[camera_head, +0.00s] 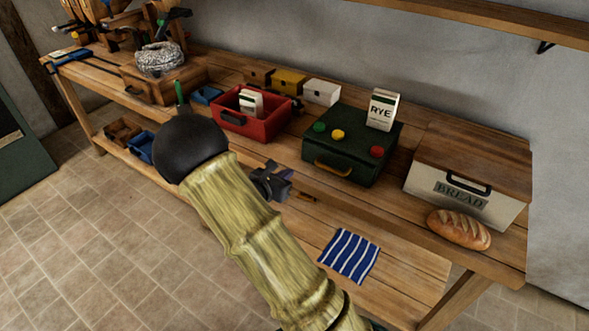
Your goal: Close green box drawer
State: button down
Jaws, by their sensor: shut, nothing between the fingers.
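The dark green box (365,135) stands on the workbench at centre right. It has green, yellow and red knobs on top and a brass-coloured handle (332,170) on its front. Its front looks nearly flush; I cannot tell whether a drawer is a little out. My arm hides part of the bench front.
A white RYE carton (382,109) stands on the green box. An open red box (243,123) is to its left. A BREAD box (462,190) and a loaf (459,229) are to its right.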

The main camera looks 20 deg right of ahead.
jog(key=v, duration=0.3)
jog(key=shift+s+a, duration=0.15)
jog(key=shift+a, duration=0.05)
jog(key=s+d+r+m+g+y+p, duration=0.1)
jog(key=s+r+m+g+y+p, duration=0.1)
jog(key=s+m+g, duration=0.35)
jog(key=s+d+r+m+g+y+p, duration=0.1)
jog(key=s+r+m+g+y+p, duration=0.15)
jog(key=s+m, duration=0.55)
jog(key=s+a+r+m+t+y+p, duration=0.2)
jog(key=s+a+r+m+y+p, duration=0.2)
jog(key=s+a+r+m+y, duration=0.3)
notch_tip(320, 180, up, 2)
jog(key=s+m, duration=0.1)
jog(key=m, duration=0.3)
jog(key=shift+r, duration=0.25)
jog(key=shift+a+m, duration=0.1)
jog(key=shift+m, duration=0.15)
